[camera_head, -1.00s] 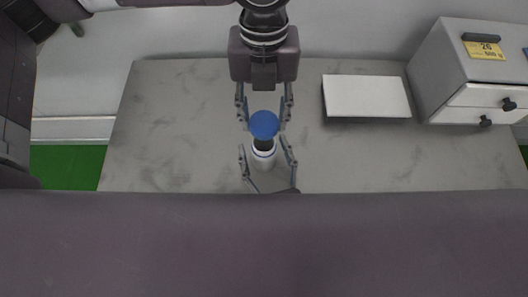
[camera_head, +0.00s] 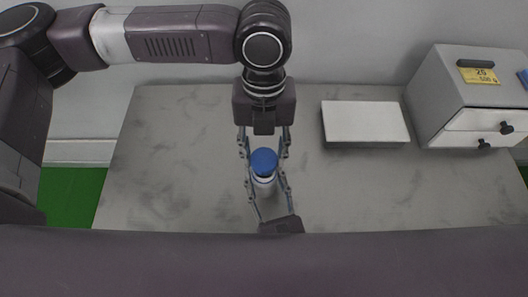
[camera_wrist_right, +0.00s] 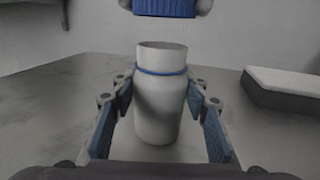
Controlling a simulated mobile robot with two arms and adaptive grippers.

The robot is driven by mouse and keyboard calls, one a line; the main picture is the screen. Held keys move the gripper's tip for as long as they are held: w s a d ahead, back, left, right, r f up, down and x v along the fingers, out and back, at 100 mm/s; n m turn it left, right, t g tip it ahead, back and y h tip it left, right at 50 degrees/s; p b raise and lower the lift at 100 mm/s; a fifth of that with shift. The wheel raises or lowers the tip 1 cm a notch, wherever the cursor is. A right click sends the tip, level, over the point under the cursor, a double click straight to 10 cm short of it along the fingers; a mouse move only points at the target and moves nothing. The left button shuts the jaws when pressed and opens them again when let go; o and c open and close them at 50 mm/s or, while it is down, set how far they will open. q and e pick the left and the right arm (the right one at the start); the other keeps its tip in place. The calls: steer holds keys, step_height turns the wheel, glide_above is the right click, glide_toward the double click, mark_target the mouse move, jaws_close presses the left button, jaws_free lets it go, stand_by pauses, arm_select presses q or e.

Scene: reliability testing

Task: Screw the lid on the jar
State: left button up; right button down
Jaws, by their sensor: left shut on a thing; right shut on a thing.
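In the head view the blue lid (camera_head: 264,160) is between the fingers of my left gripper (camera_head: 264,153), which comes from the far side and is shut on it. The white jar (camera_head: 265,187) stands upright below the lid, partly hidden by it. My right gripper (camera_head: 267,182), from the near side, is shut on the jar. The right wrist view shows the jar (camera_wrist_right: 158,110) with its open neck and a blue ring, between my right fingers (camera_wrist_right: 159,95). There the lid (camera_wrist_right: 165,8) is above the neck, with a clear gap.
The grey table (camera_head: 165,180) is bare to the left. A white flat block (camera_head: 365,122) lies to the right of the grippers. A grey drawer cabinet (camera_head: 450,90) stands at the back right.

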mark_target(264, 188)
arm_select(q)
steer(key=shift+f, duration=0.45)
steer(key=shift+f, duration=0.1)
steer(key=shift+f, duration=0.8)
steer(key=shift+f, duration=0.55)
steer(key=m, duration=0.5)
steer(key=shift+d+y, duration=0.1)
steer(key=shift+y, duration=0.2)
steer(key=m, duration=0.3)
steer(key=shift+m, duration=0.4)
steer(key=m, duration=0.4)
steer(key=shift+s+t+y, duration=0.1)
steer(key=shift+t+y, duration=0.2)
steer(key=shift+t, duration=0.1)
steer(key=m, duration=0.3)
